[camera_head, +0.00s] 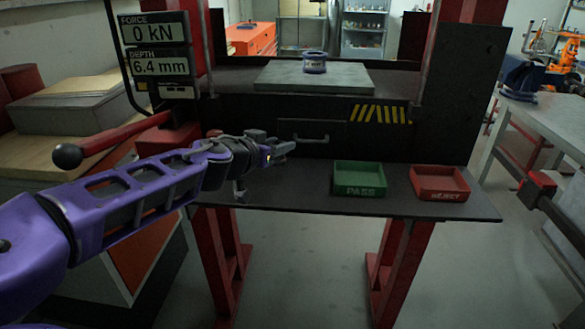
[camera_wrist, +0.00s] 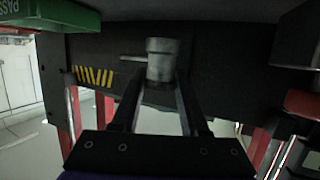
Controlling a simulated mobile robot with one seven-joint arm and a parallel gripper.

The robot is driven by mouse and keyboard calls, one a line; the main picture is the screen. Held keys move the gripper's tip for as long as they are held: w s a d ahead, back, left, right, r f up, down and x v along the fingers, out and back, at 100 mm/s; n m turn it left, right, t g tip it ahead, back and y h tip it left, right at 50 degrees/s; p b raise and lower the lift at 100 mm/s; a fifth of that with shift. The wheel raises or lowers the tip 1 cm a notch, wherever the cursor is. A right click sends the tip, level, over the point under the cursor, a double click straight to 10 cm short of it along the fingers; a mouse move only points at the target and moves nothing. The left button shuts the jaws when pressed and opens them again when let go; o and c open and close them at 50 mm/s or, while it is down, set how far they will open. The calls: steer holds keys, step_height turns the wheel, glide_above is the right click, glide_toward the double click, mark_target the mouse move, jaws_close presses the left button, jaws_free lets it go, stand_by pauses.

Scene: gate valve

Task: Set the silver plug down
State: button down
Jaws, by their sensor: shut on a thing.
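The silver plug (camera_wrist: 162,60) is a short grey metal cylinder, held between the fingertips in the wrist view. My gripper (camera_wrist: 160,82) is shut on it; the fingers reach it from both sides. In the head view my gripper (camera_head: 284,149) is in front of the press, above the front shelf (camera_head: 290,198) and left of the green PASS tray (camera_head: 359,191). The plug cannot be told apart clearly there. The red REJECT tray (camera_head: 440,196) is to the right of the PASS tray. Both trays look empty.
A blue-rimmed metal ring (camera_head: 315,62) stands on the grey press plate (camera_head: 314,79). A drawer handle (camera_head: 303,135) is on the dark press front. The display (camera_head: 158,60) reads 0 kN and 6.4 mm.

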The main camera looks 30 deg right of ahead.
mark_target(278, 161)
steer(key=shift+f+b, duration=0.45)
steer(key=shift+f, duration=1.7)
steer(key=shift+f, duration=0.2)
steer(key=shift+c, duration=2.1)
jaws_free()
steer(key=shift+r, duration=0.1)
steer(key=shift+r, duration=0.2)
steer(key=p+v, duration=0.2)
steer(key=v, duration=1)
